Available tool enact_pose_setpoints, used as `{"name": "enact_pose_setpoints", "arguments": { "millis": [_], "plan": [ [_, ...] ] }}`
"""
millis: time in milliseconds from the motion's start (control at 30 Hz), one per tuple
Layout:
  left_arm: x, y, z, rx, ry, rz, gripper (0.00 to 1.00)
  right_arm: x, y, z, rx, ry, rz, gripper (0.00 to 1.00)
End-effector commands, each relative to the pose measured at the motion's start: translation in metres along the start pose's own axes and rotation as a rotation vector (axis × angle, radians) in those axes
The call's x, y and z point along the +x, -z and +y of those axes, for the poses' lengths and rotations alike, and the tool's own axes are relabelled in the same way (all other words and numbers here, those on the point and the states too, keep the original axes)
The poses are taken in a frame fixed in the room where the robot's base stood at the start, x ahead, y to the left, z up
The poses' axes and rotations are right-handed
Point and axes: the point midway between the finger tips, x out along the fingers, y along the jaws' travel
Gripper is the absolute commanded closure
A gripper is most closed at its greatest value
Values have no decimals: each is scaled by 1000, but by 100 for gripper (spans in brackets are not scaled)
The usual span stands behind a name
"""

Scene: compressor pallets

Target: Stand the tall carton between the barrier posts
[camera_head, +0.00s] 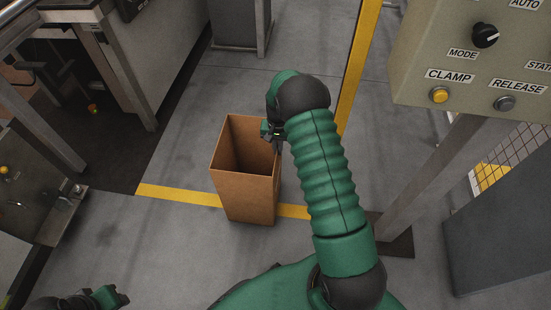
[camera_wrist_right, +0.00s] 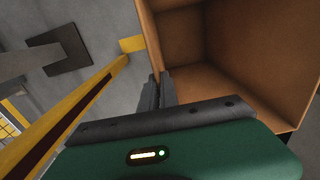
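The tall carton (camera_head: 247,197) is brown, open-topped and upright, over the yellow floor line; I cannot tell whether its base touches the floor. My right gripper (camera_head: 273,141) is at the carton's right rim. In the right wrist view its fingers (camera_wrist_right: 158,92) are closed together on the edge of the carton (camera_wrist_right: 215,60), one on either side of the wall. My left gripper (camera_head: 108,297) is low at the bottom left, away from the carton; its finger opening is unclear. A yellow bar (camera_head: 361,60), possibly a barrier post, stands right of the carton.
A control panel (camera_head: 470,60) on a grey post (camera_head: 425,175) stands at the right. A machine bench (camera_head: 110,55) is at the upper left, and a metal fixture (camera_head: 45,185) at the left. The yellow floor line (camera_head: 180,196) crosses grey floor. Floor left of the carton is clear.

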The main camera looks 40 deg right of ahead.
Motion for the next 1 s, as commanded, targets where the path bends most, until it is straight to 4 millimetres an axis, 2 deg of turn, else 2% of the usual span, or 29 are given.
{"name": "enact_pose_setpoints", "arguments": {
  "millis": [33,100,367,400,567,800,867,1000],
  "plan": [
    [10,-2,0,0,0,0,64,16,0,0,0,0,-1,100],
    [12,-3,0,0,0,0,64,22,0,0,0,1,0,100],
    [10,-2,0,0,0,0,64,22,0,0,0,1,0,100],
    [10,-2,0,0,0,0,64,22,0,0,-1,0,-1,93],
    [10,-2,0,0,0,0,64,22,0,0,-1,0,-1,74],
    [10,-2,0,0,0,0,64,22,0,0,-1,0,-1,74],
    [9,-2,0,0,0,0,64,20,0,0,-1,0,0,74],
    [-4,1,0,0,0,0,64,-3,0,-1,-1,1,2,74]
  ]
}}
